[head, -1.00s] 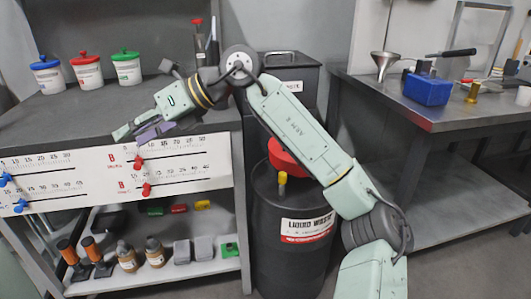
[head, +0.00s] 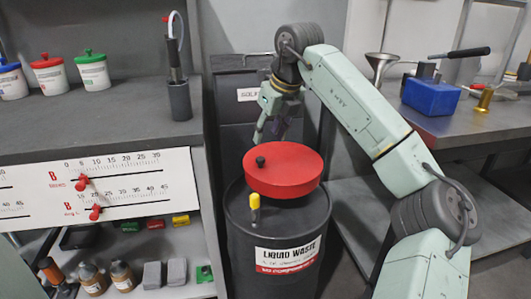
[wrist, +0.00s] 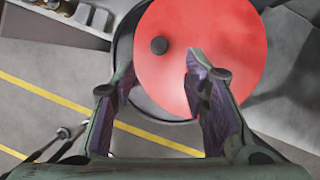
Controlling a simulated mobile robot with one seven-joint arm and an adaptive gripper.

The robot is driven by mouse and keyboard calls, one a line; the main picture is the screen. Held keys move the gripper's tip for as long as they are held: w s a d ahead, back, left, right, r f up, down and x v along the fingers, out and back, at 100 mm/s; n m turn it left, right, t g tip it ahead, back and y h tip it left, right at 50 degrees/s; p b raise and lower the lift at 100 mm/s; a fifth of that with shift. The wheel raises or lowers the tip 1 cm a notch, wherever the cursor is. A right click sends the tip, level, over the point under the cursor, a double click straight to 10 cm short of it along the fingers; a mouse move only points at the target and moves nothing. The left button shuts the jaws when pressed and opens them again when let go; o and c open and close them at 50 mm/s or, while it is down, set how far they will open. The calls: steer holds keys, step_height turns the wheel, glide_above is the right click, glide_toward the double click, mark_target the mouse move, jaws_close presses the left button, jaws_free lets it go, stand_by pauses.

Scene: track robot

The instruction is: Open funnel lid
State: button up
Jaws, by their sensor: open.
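The red funnel lid (head: 284,170) lies closed on top of the black liquid waste drum (head: 289,228). A small black knob (head: 260,161) stands on the lid near its left edge in the head view. A yellow-topped fitting (head: 254,201) is at the drum's front. My gripper (head: 269,134) is behind and above the lid, pointing down. In the wrist view my gripper (wrist: 160,78) is open, with nothing between its purple-padded fingers. The red lid (wrist: 205,50) and its knob (wrist: 159,45) show beyond the fingertips, apart from them as far as I can tell.
A bench (head: 120,118) with lidded tubs and a slider panel (head: 95,187) stands left of the drum. A grey bin (head: 235,115) is behind it. At right, a metal table (head: 455,125) holds a blue box (head: 431,96) and a metal funnel (head: 380,66).

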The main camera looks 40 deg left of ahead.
mark_target(260, 158)
steer(key=x, duration=0.9)
steer(key=shift+c, duration=0.3)
jaws_close()
steer(key=shift+s, duration=0.1)
